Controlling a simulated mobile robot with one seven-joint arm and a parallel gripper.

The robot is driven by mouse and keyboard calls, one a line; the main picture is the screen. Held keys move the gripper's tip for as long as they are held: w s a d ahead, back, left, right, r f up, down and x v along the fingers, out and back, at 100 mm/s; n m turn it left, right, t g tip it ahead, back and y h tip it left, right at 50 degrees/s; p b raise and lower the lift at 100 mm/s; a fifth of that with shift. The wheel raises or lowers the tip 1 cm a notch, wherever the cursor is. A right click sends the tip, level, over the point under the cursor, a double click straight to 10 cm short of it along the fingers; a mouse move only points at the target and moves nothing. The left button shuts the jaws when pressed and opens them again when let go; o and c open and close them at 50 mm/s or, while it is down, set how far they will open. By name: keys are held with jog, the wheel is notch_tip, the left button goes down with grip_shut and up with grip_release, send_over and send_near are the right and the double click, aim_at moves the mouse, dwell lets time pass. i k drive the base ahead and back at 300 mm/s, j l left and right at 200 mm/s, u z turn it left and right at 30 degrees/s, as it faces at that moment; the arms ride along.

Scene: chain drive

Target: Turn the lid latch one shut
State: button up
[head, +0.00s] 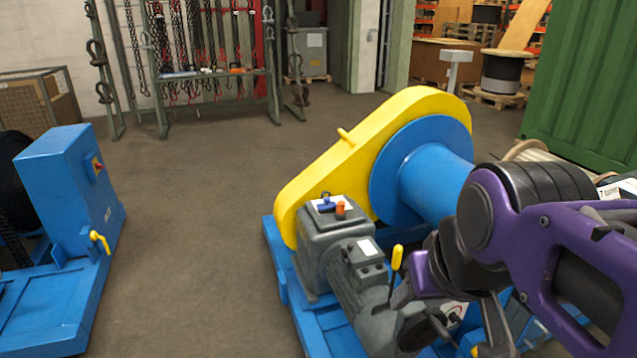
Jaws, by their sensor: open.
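My gripper (446,318) is low on the right, its dark fingers spread apart over the blue-framed winch drive. I see nothing held between them. The yellow chain guard (330,175) slopes beside a large blue drum (425,175). A small yellow handle (346,136) sticks out from the guard's upper edge. A yellow-gripped lever (397,257) stands upright just left of my gripper, near the grey motor (360,285); I cannot tell whether they touch. No part is clearly marked as latch one. My arm and gripper hide the machine's lower right side.
A blue cabinet (75,190) with a yellow handle (100,241) stands on the left. A green container (590,90) is at right. Chain racks (215,75) line the back. The middle floor is clear.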

aim_at(344, 253)
jog(key=j+z, duration=0.15)
jog(key=j, duration=0.25)
jog(key=k+j+z, duration=0.2)
jog(key=j, duration=0.2)
jog(key=j+z, duration=0.35)
jog(key=j, duration=0.45)
jog(key=j+z, duration=0.35)
jog(key=j, duration=0.45)
jog(key=i+j+z, duration=0.2)
jog(key=j, duration=0.2)
jog(key=j+z, duration=0.15)
jog(key=j, duration=0.2)
jog(key=i+j+z, duration=0.2)
jog(key=j, duration=0.2)
jog(key=j+z, duration=0.15)
jog(key=j, duration=0.25)
jog(key=i+j+z, duration=0.45)
jog(key=l+z, duration=0.15)
jog(key=j, duration=0.3)
jog(key=i+l+z, duration=0.05)
